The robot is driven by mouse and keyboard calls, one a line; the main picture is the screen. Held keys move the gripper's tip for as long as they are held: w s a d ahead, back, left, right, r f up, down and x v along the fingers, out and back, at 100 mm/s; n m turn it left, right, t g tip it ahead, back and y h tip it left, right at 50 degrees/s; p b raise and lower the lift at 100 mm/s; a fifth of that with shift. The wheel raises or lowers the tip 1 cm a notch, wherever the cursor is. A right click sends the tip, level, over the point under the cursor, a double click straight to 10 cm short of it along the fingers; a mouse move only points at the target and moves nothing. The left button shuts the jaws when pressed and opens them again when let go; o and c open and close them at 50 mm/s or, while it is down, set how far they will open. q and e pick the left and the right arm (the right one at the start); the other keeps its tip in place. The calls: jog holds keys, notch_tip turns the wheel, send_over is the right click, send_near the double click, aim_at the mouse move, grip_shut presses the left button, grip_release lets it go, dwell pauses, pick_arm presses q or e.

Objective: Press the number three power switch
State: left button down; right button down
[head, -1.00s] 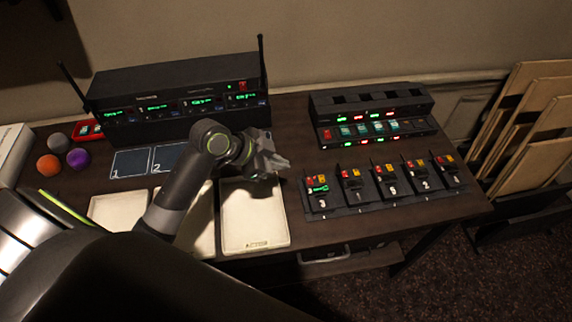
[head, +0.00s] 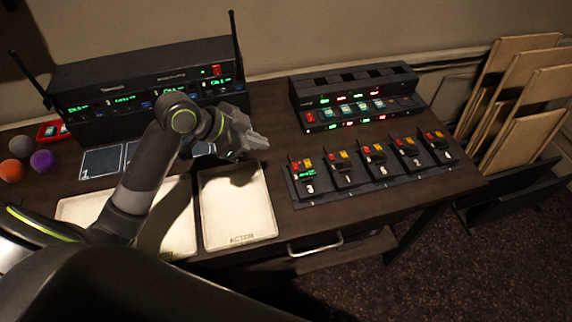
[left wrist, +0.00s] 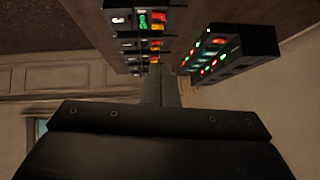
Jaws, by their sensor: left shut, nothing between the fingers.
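The number three unit (head: 305,177) is the leftmost in a row of dark units on the desk, with "3" on its front. It has a red and an orange button on top and a lit green display. In the left wrist view a unit with a green display (left wrist: 142,20) shows upside down at the top. My left gripper (head: 259,144) is shut and empty, left of and a little behind the number three unit, apart from it in the head view. Its fingers also show in the left wrist view (left wrist: 160,86). My right gripper is not in view.
A charger-like rack (head: 357,97) with red and green lights stands behind the row. A black receiver box (head: 140,80) with two antennas stands at the back left. A pale tray (head: 238,225) marked "ACTOR" lies below my gripper. Wooden panels (head: 525,95) lean at the right.

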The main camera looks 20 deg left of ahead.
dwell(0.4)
pick_arm(q)
send_over(297, 163)
jog(key=s+a, duration=0.2)
jog(key=s, duration=0.1)
notch_tip(297, 163, down, 7)
jog(key=shift+s+d+r+p, duration=0.15)
jog(key=shift+p, duration=0.2)
jog(key=f, duration=0.2)
jog(key=shift+w+f, duration=0.2)
jog(key=shift+f, duration=0.9)
